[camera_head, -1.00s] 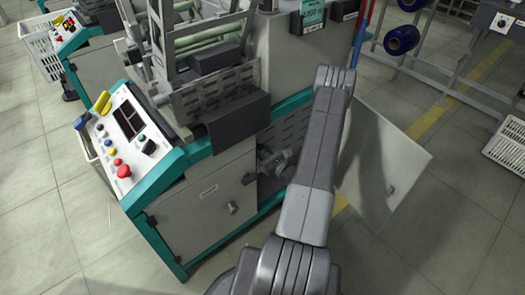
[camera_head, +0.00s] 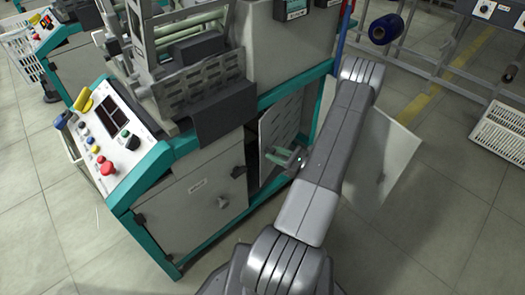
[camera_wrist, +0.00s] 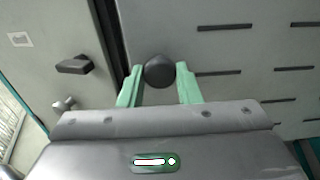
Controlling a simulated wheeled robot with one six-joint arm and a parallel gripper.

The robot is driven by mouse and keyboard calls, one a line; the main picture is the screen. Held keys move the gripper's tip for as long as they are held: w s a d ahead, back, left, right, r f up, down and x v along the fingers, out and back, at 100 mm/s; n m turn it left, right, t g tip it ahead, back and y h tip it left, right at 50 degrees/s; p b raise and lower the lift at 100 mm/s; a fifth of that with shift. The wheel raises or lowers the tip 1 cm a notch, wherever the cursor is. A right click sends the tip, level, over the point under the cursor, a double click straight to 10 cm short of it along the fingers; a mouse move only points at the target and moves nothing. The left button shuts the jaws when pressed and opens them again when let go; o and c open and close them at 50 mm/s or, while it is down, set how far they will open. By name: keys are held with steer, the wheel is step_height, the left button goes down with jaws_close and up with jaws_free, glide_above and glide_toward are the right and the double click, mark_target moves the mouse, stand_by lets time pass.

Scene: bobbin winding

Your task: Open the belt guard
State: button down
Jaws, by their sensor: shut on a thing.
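The belt guard is a grey slotted panel (camera_head: 283,122) on the machine's side, right of the cabinet door. It stands slightly ajar, with a dark gap along its left edge. My gripper (camera_head: 284,157) is at the guard's left part. In the wrist view the green fingers of my gripper (camera_wrist: 160,82) are on either side of a round black knob (camera_wrist: 159,71), shut on it. The slotted guard (camera_wrist: 240,52) fills the right of that view, beside a dark vertical gap.
A grey cabinet door (camera_head: 203,203) with a dark latch (camera_wrist: 75,65) is left of the guard. A sloped control panel (camera_head: 108,128) stands farther left. A pale panel (camera_head: 388,150) stands beyond my arm. The floor in front is clear.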

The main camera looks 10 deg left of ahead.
steer(key=d+n+g+b, duration=0.1)
steer(key=d+n+g, duration=0.1)
steer(key=d+g, duration=0.2)
steer(key=s+d, duration=0.1)
steer(key=d, duration=0.2)
steer(key=shift+d+n+y, duration=0.3)
steer(key=shift+d+y, duration=0.05)
steer(key=shift+y, duration=0.05)
steer(key=c, duration=1.1)
jaws_free()
steer(key=shift+r, duration=0.15)
step_height(320, 180, up, 10)
steer(key=p, duration=0.2)
steer(key=shift+p, duration=0.4)
